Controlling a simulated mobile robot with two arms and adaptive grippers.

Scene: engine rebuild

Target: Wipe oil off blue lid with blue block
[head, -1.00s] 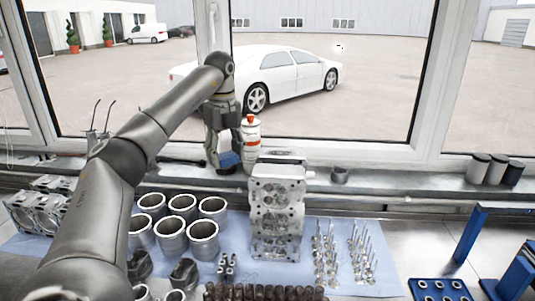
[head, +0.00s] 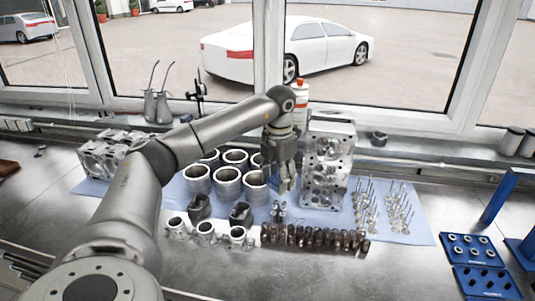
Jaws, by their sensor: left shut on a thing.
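My left gripper (head: 284,178) hangs fingers down in the middle of the head view, just left of the upright cylinder head. It is shut; the blue block seen at its fingers a second ago cannot be made out now and seems hidden by the gripper. I cannot pick out a blue lid or any oil in this view. My right gripper is not in view.
A light blue mat (head: 405,236) carries cylinder liners (head: 228,182), the silver cylinder head (head: 326,180) and several valves (head: 400,205). Blue racks (head: 472,250) stand at the right. A white bottle (head: 301,92) stands behind the gripper. Bare bench (head: 345,275) lies in front.

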